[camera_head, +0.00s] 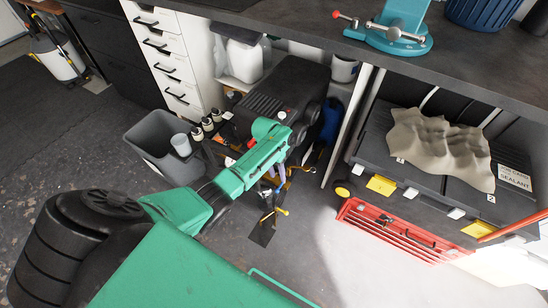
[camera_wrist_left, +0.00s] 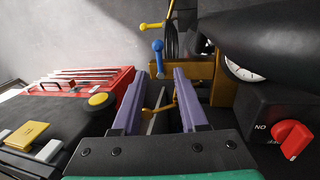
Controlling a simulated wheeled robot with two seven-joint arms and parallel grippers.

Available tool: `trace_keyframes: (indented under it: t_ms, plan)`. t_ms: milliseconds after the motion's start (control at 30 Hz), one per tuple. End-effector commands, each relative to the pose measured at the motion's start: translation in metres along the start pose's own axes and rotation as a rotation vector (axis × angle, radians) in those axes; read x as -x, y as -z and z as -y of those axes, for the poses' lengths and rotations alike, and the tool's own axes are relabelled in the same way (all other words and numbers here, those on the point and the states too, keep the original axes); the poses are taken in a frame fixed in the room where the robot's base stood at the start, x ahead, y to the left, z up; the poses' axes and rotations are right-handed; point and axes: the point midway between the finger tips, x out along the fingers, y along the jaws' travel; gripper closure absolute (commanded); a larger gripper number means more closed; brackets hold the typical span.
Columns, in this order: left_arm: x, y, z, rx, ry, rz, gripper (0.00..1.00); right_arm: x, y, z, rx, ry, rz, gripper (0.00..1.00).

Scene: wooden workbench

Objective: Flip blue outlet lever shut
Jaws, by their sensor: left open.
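The blue outlet lever (camera_wrist_left: 158,56) has a round knob and stands upright in front of the brass-coloured manifold (camera_wrist_left: 200,75) in the left wrist view. A yellow-knobbed lever (camera_wrist_left: 152,27) points sideways just above it, and another yellow lever (camera_wrist_left: 156,108) lies lower, seen between my fingers. My left gripper (camera_wrist_left: 156,78) has its purple fingers open, and the blue knob appears beyond the tips, between them. Whether they touch the lever cannot be told. In the head view my green left arm reaches down to the compressor (camera_head: 285,92), hiding part of it. My right gripper is not in view.
A pressure gauge (camera_wrist_left: 243,70) and a red knob (camera_wrist_left: 293,138) sit close on the right in the wrist view. A grey bin (camera_head: 150,140) and small bottles (camera_head: 207,125) stand left. The workbench overhangs behind.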

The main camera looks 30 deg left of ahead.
Motion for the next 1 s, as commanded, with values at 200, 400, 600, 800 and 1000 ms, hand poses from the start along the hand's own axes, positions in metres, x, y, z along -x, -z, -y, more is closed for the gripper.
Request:
trace_keyframes:
  t_ms: [200,400,600,800,1000]
  plan:
    - [0.068,0.0,-0.001,0.0,0.001,-0.002,0.57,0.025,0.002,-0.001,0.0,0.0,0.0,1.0]
    - [0.095,0.0,0.0,0.0,0.001,0.0,0.57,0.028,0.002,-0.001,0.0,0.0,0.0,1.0]
    - [0.097,0.0,0.0,0.001,0.001,0.001,0.57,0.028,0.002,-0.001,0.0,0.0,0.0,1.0]
    - [0.097,0.0,0.0,0.0,0.001,0.001,0.57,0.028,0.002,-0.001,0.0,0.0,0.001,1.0]
    - [0.093,-0.005,-0.002,-0.011,0.006,-0.003,0.57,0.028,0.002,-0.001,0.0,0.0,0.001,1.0]
